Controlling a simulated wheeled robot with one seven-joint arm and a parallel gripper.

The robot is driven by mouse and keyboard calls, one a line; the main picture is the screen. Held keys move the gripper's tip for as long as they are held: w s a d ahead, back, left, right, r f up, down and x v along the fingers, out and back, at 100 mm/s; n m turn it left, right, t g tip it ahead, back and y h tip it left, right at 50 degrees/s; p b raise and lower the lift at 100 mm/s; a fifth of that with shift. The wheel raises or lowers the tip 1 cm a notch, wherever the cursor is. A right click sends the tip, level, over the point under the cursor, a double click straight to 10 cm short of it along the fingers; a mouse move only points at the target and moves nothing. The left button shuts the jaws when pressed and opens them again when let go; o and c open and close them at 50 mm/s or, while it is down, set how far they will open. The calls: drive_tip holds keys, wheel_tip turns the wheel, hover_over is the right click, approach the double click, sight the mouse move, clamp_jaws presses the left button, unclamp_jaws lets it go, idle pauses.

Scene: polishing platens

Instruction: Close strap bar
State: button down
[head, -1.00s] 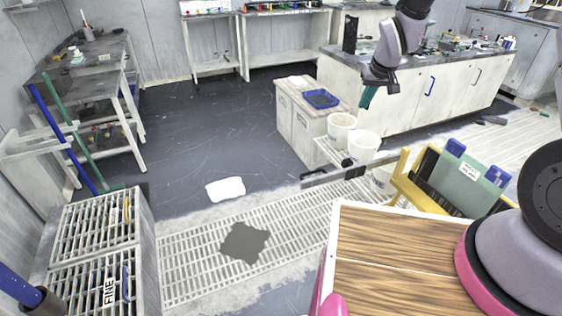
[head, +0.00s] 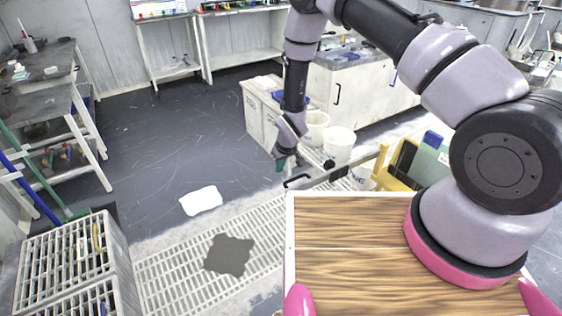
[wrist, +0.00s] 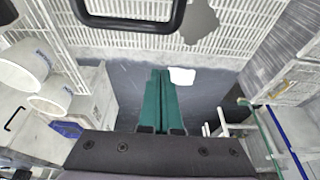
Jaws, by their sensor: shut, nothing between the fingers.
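A grey bar (head: 325,176), which I take to be the strap bar, sticks out sideways left of the yellow rack. Its black loop handle (head: 297,182) is at the left end. The wrist view shows a black loop handle (wrist: 130,18) at the top edge, over the floor grating. My gripper (head: 283,164) points down just above and beyond the bar's handle end in the head view. Its teal fingers (wrist: 160,74) lie together with nothing between them, apart from the handle. How the bar joins the rack is hard to see.
The yellow rack (head: 384,165) holds a green panel and stands at right. White buckets (head: 339,143) stand behind the bar. A wood-topped surface (head: 345,265) fills the near right. Open dark floor (head: 165,135) lies to the left, with a white patch (head: 201,200).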

drive_tip(key=shift+s+d+f, duration=0.45)
drive_tip(key=shift+s+f, duration=0.15)
drive_tip(key=shift+s, duration=0.05)
drive_tip(key=shift+s+d+f, duration=0.4)
drive_tip(key=shift+s+f, duration=0.15)
drive_tip(key=shift+s, duration=0.1)
